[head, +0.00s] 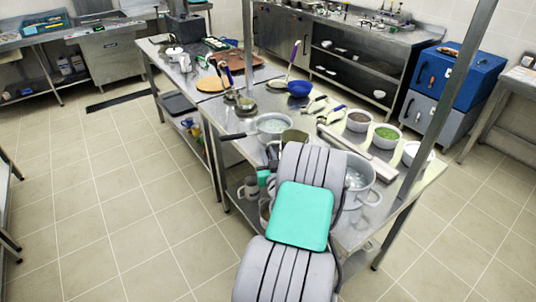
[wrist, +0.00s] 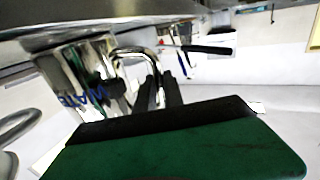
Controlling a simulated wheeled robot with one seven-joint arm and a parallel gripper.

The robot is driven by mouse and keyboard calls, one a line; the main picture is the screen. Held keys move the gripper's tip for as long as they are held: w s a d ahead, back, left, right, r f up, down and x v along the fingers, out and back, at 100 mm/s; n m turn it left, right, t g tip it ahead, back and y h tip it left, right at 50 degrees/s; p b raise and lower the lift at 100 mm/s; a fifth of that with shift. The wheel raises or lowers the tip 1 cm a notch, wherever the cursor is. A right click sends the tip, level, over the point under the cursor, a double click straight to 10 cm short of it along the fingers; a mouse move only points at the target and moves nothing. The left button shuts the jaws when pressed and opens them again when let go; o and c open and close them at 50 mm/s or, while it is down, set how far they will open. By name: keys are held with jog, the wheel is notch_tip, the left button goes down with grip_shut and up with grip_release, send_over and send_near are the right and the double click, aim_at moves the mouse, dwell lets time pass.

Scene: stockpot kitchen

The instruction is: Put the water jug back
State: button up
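The water jug (wrist: 88,75) is shiny metal with blue lettering, partly readable as "WATE". It fills the left of the wrist view and looks tilted there. Its looped metal handle reaches right to my gripper (wrist: 158,92). The two black fingers stand close together with the handle between them, so they look shut on it. My green gripper body covers the bottom of the wrist view. In the head view my arm hides most of the gripper. A small metal vessel (head: 250,188) shows beside a green part at the table's left edge; I cannot tell whether it is the jug.
The steel table (head: 340,232) is crowded: a long-handled pan (head: 272,123), an olive pot (head: 294,137), a large pot (head: 357,183) beside my arm, and several food bowls (head: 386,136). A post (head: 445,90) rises at the right. The tiled floor (head: 110,210) at left is clear.

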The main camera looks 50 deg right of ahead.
jog(key=o, duration=0.4)
jog(key=shift+o, duration=0.2)
jog(key=shift+r, duration=0.15)
